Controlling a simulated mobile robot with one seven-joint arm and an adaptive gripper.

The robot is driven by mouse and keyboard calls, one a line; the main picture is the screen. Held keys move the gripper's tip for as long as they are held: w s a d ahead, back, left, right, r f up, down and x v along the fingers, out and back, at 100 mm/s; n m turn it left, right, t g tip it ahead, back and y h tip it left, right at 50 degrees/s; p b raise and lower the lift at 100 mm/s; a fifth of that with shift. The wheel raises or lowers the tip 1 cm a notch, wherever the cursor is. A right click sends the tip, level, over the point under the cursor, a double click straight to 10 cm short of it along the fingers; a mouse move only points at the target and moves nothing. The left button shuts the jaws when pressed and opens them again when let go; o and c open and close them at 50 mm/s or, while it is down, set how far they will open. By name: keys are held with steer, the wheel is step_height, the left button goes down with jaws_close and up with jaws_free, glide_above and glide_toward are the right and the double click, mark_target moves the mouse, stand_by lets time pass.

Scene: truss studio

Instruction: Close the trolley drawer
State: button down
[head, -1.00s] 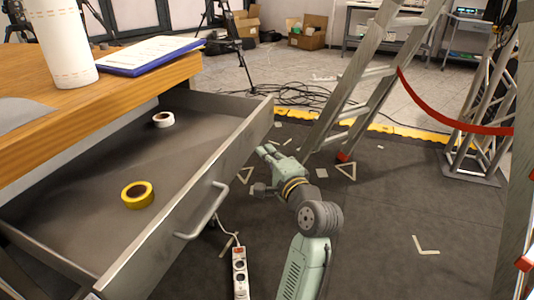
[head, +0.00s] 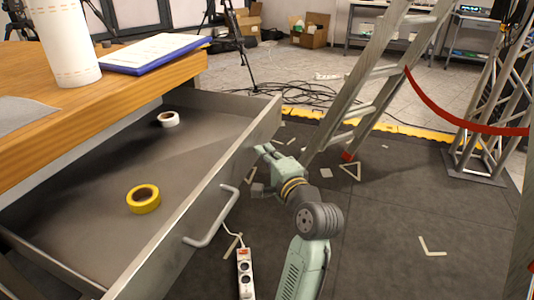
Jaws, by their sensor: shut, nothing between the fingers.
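The trolley drawer (head: 85,184) is pulled well out from under the wooden top (head: 110,98) in the head view. Its grey front panel (head: 170,255) carries a bar handle (head: 213,217). A yellow tape roll (head: 143,199) and a white tape roll (head: 168,119) lie inside. My gripper (head: 264,150) is shut and empty, to the right of the front panel near its far end. In the picture its fingertips lie close to the panel; I cannot tell whether they touch it.
A white power strip (head: 244,273) lies below the handle. A stepladder (head: 375,80) stands beyond my gripper, with cables (head: 310,98) on the floor behind. A red rope (head: 450,115) hangs at right. The dark floor at lower right is mostly open.

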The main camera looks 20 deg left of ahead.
mark_target(161, 141)
steer(key=a+p, duration=0.1)
steer(key=a, duration=1)
steer(key=a+p, duration=0.2)
steer(key=a, duration=0.9)
steer(key=w+a+p, duration=0.1)
steer(key=a+p, duration=0.1)
steer(key=a, duration=0.9)
steer(key=shift+r, duration=0.1)
steer(key=shift+a, duration=0.1)
